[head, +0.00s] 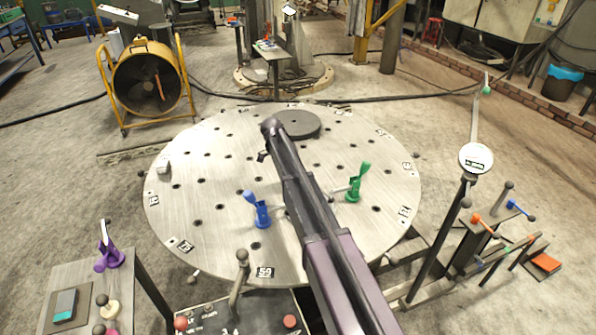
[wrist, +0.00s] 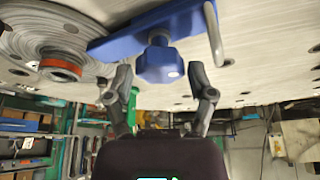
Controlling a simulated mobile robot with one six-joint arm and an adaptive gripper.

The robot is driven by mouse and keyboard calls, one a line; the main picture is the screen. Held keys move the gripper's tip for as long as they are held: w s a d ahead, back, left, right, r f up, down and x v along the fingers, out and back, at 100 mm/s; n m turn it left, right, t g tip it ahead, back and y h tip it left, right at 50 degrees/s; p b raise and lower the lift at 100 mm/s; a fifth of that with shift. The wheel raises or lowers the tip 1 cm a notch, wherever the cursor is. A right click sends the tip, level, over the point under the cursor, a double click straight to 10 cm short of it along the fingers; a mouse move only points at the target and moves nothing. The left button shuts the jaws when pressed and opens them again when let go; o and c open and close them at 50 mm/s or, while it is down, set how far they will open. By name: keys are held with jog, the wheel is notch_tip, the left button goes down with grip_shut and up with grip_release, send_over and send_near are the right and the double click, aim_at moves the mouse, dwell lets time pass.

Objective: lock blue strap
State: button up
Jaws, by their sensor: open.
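In the head view, a blue clamp-like piece (head: 262,212) with a raised lever stands on the near part of the round metal table (head: 205,225), left of my arm. In the wrist view, a blue bar (wrist: 120,46) carries a blue faceted knob (wrist: 160,64), with a grey bent rod (wrist: 215,35) beside it. I cannot tell if this is the same piece. My gripper (wrist: 160,80) is open, its fingertips on either side of the knob with visible gaps. Its fingers do not show clearly in the head view.
A green clamp (head: 356,184) stands right of my arm. A grey disc (head: 298,124) lies at the table's far side. A gauge on a post (head: 475,160) and a rack of levers stand right. A purple clamp (head: 110,257) stands lower left.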

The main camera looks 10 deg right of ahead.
jog(key=shift+n, duration=0.3)
